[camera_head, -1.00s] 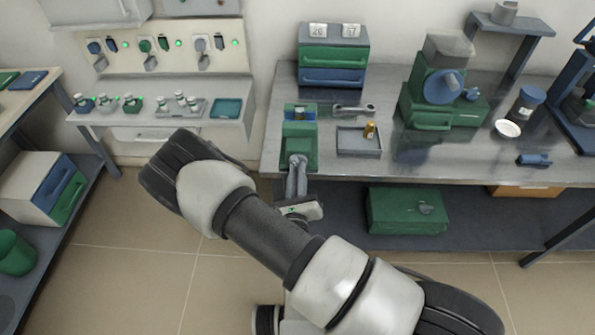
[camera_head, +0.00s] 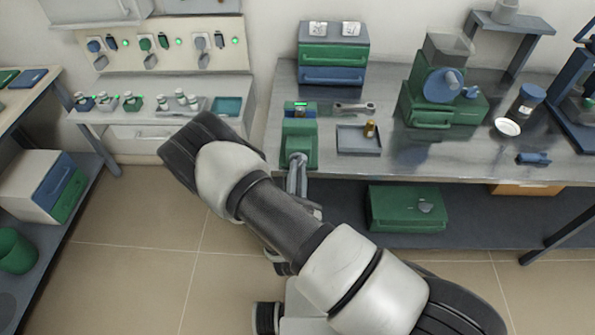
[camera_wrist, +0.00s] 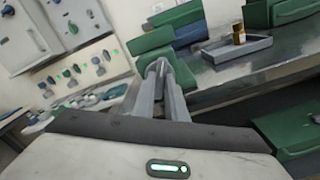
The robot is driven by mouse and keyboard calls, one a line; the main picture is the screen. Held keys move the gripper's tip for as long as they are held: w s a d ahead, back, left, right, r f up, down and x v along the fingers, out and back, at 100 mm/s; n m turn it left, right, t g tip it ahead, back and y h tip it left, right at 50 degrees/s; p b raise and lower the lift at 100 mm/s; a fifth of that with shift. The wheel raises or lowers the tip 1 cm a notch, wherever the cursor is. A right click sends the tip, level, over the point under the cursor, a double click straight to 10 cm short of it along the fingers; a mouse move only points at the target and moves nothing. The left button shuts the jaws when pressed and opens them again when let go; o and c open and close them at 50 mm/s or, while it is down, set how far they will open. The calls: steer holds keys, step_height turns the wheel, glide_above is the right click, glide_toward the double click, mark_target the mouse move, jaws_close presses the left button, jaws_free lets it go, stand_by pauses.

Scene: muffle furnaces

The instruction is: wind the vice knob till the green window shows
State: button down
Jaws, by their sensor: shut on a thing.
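The green vice (camera_head: 301,138) stands at the front left edge of the metal bench, and also shows in the wrist view (camera_wrist: 150,40). A bright green window (camera_head: 301,104) shows on its top in the head view. The grey vice knob (camera_head: 297,158) is on the vice's front face. My gripper (camera_head: 297,164) reaches it from the front, with its fingers shut on the knob. In the wrist view, my fingertips (camera_wrist: 158,70) meet at the knob, which they largely hide.
Right of the vice are a wrench (camera_head: 355,107) and a grey tray (camera_head: 359,148) holding a brass cylinder (camera_head: 370,129). A drawer box (camera_head: 333,55) stands behind. A green case (camera_head: 407,209) sits on the lower shelf. Left is a panel ledge with several small bottles (camera_head: 182,98).

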steer(key=shift+r+m, duration=0.1)
steer(key=shift+m, duration=1.1)
steer(key=c, duration=1.8)
jaws_free()
